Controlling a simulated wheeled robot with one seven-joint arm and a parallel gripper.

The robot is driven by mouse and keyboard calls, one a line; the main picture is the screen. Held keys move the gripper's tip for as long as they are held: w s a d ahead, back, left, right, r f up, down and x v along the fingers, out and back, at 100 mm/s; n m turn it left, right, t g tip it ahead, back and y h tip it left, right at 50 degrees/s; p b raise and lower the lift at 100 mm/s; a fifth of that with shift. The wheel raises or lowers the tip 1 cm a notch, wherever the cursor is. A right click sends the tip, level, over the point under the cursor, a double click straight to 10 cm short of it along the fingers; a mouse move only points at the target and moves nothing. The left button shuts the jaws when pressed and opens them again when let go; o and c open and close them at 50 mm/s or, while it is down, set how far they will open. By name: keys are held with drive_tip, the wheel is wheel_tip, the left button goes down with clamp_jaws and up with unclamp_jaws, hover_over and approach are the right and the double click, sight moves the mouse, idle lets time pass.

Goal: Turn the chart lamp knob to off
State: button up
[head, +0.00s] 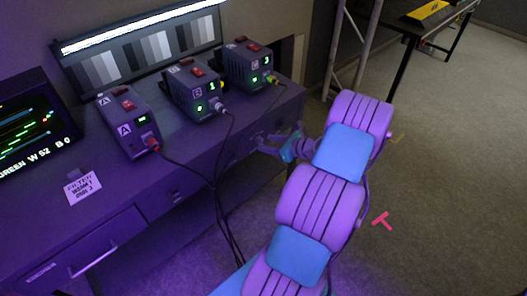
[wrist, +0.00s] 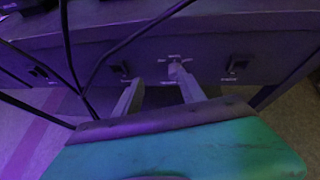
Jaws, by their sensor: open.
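The chart lamp (head: 140,27) is a bright white strip above a grey-step chart at the back of the desk, and it is lit. A small pale fitting, apparently the knob (wrist: 174,59), is on the desk's front face in the wrist view; its setting is too small and dark to read. My gripper (wrist: 156,77) is open, its two fingers apart and pointing at the front face. The right fingertip overlaps the lower part of the fitting, and I cannot tell whether they touch. In the head view my gripper (head: 272,146) is close to the desk front.
Boxes A (head: 128,124), B (head: 192,92) and C (head: 249,65) stand on the desk with red switches and cables. Black cables (head: 217,190) hang down the desk front, left of my gripper. Dark switches (wrist: 238,65) flank the fitting. Open floor (head: 450,150) lies right.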

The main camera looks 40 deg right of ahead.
sight(261, 142)
drive_tip(key=w+f+m, duration=0.1)
drive_tip(key=w+d+f+m, duration=0.1)
drive_tip(key=w+f, duration=0.1)
drive_tip(key=w+f+t+h, duration=0.1)
drive_tip(key=w, duration=0.1)
drive_tip(key=shift+w+d+f+m, duration=0.2)
drive_tip(key=shift+d+f+m, duration=0.2)
drive_tip(key=shift+c, duration=0.2)
clamp_jaws()
